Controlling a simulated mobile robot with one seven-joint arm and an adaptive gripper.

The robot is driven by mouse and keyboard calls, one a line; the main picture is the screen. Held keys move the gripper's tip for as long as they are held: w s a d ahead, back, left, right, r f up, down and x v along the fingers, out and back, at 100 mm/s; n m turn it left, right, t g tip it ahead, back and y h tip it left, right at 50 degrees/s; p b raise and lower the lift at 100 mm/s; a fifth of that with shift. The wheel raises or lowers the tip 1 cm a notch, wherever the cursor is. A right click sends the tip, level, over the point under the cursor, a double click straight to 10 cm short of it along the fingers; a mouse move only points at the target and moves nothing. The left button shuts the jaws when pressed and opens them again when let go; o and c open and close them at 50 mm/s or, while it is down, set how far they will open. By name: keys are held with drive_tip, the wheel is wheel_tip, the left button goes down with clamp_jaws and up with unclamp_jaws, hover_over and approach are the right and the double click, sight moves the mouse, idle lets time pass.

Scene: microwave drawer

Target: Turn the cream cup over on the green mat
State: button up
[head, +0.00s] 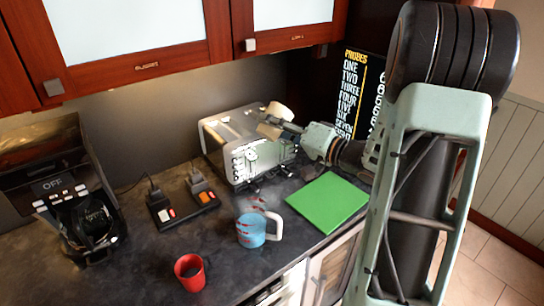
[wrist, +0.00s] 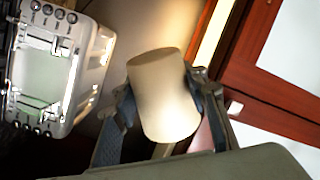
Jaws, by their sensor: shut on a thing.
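The cream cup (head: 279,111) is up in the air near the top right of the silver toaster in the head view. My gripper (head: 271,124) is shut on it, and the arm reaches in from the right. In the wrist view the cream cup (wrist: 160,98) sits tilted between my two fingers, one on each side. No handle shows on it, and I cannot tell which end is its opening. The green mat (head: 328,202) lies flat and bare on the dark counter, to the lower right of the cup in the head view.
The silver toaster (head: 232,140) stands close behind the gripper. A coffee maker (head: 87,220) and a switched power strip (head: 185,207) are further left. A lettered board (head: 358,95) leans behind.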

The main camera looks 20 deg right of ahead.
drive_tip(key=m, duration=0.4)
drive_tip(key=shift+m, duration=0.9)
drive_tip(key=m, duration=0.3)
drive_tip(key=shift+m, duration=1.5)
drive_tip(key=shift+m, duration=0.9)
drive_tip(key=m, duration=0.4)
drive_tip(key=shift+t, duration=0.3)
